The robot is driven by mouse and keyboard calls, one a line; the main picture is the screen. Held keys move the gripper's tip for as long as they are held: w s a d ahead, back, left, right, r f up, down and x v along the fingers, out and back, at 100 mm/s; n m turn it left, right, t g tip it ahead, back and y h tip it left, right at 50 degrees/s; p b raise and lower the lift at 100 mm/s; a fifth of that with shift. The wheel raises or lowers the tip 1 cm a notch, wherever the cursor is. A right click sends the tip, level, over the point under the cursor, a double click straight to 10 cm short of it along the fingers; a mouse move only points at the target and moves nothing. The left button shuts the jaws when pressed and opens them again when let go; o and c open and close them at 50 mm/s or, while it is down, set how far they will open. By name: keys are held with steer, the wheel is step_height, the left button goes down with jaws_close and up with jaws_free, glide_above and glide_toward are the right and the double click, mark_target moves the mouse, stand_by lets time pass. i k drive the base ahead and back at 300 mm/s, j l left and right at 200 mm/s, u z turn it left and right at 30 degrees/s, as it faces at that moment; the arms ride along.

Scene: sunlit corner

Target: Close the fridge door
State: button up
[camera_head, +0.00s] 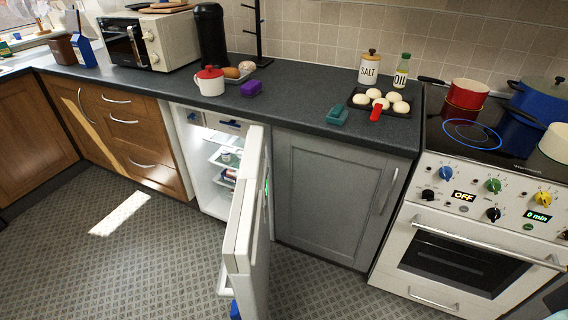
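The white fridge door (257,225) stands wide open, swung out toward me from the right side of the fridge and seen nearly edge-on. The small under-counter fridge (211,190) is lit inside, with shelves and a few packets (228,176) in it. A small white part (222,281) juts out from the left of the door near its free end; I cannot tell if it is a handle or a door shelf. A bit of blue shows low beside it, too cut off to tell what it is. My gripper is not in view.
A grey cabinet (325,195) and a white stove (470,250) stand right of the fridge. Wooden cabinets (125,125) stand to the left. The tiled floor (110,260) is clear left of the door. The countertop (300,107) holds a red-lidded pot (209,82) and a bun tray (398,112).

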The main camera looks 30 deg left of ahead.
mark_target(246, 247)
steer(key=i+l+u, duration=0.15)
steer(key=u, duration=0.35)
steer(key=i+l+u, duration=0.2)
steer(key=u, duration=0.25)
steer(key=i+l+u, duration=0.15)
steer(key=l+u, duration=0.15)
steer(key=u, duration=0.2)
steer(key=i+l+u, duration=0.1)
steer(key=l+u, duration=0.2)
steer(key=u, duration=0.2)
steer(key=l+u, duration=0.15)
steer(key=l, duration=0.15)
steer(key=i+l+u, duration=0.15)
steer(key=l, duration=0.15)
steer(key=k+l+z, duration=0.1)
